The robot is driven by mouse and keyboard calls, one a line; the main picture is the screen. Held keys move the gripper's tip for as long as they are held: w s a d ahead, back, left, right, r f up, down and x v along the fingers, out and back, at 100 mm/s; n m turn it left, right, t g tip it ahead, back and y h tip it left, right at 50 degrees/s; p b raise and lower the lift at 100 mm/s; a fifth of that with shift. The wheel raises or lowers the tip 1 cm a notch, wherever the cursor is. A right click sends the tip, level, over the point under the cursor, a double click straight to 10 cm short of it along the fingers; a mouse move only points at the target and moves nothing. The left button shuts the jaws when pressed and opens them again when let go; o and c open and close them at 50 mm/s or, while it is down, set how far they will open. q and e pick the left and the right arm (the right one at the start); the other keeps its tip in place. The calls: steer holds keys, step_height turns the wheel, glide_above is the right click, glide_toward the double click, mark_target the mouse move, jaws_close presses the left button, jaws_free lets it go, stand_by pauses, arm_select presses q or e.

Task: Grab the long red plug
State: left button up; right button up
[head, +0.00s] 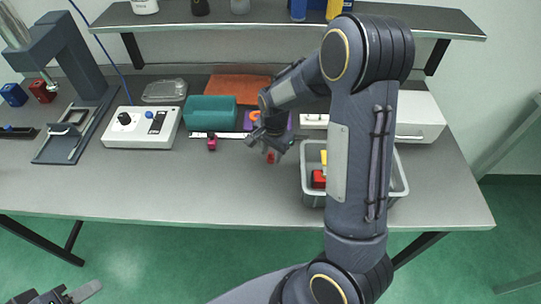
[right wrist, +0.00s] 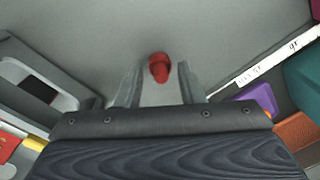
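The red plug (head: 270,157) is on the grey table, just below my right gripper (head: 268,148). In the right wrist view the red plug (right wrist: 159,68) shows between the tips of my right gripper (right wrist: 158,78). The two fingers stand apart with a gap on each side of the plug. I see no contact, and the plug's lower end is hard to make out. My left gripper (head: 58,295) is at the bottom left, away from the table; its fingers are partly cut off by the frame.
A grey bin (head: 398,178) with red and yellow items stands right of the gripper, partly behind my right arm. A small pinkish-red piece (head: 211,141), a white ruler (head: 222,135), a teal block (head: 210,112) and a purple item (head: 246,123) lie left. The front table middle is clear.

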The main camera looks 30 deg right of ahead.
steer(key=shift+f, duration=0.65)
jaws_close()
